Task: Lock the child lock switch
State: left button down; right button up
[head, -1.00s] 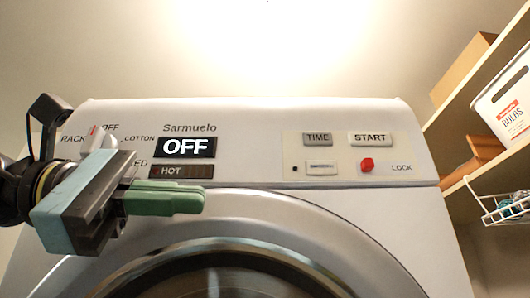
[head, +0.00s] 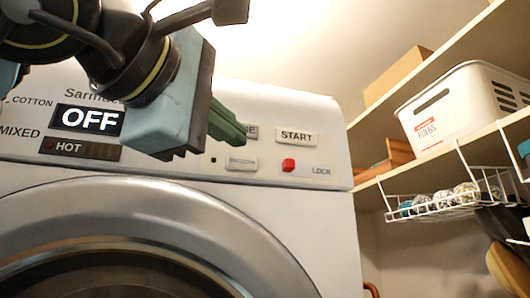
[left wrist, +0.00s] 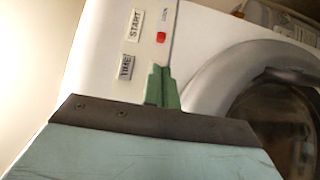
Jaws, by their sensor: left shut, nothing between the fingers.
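The red lock switch (head: 288,165) sits on the washer's control panel, left of the LOCK label (head: 321,171) and below the START button (head: 297,138). It also shows in the left wrist view (left wrist: 161,37), just beyond the fingers. My left gripper (head: 243,135) is shut and empty, its green fingers in front of the panel near the TIME button, up and left of the switch. In the head view a gap separates the fingertips from the switch. My right gripper is in neither view.
The washer (head: 120,200) fills the lower left, its display (head: 88,120) reading OFF. At the right, shelves hold a white bin (head: 465,105), and a white wire basket (head: 440,205) hangs below. Open room lies above the washer.

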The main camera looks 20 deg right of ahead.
pick_arm(q)
jog(key=p, duration=0.4)
send_near(282, 168)
jog(key=x, duration=0.4)
jog(key=shift+w+d+r, duration=0.2)
jog(key=shift+w, duration=0.05)
jog(key=shift+w+d+f, duration=0.1)
jog(key=shift+w+d, duration=0.3)
jog(key=shift+w, duration=0.05)
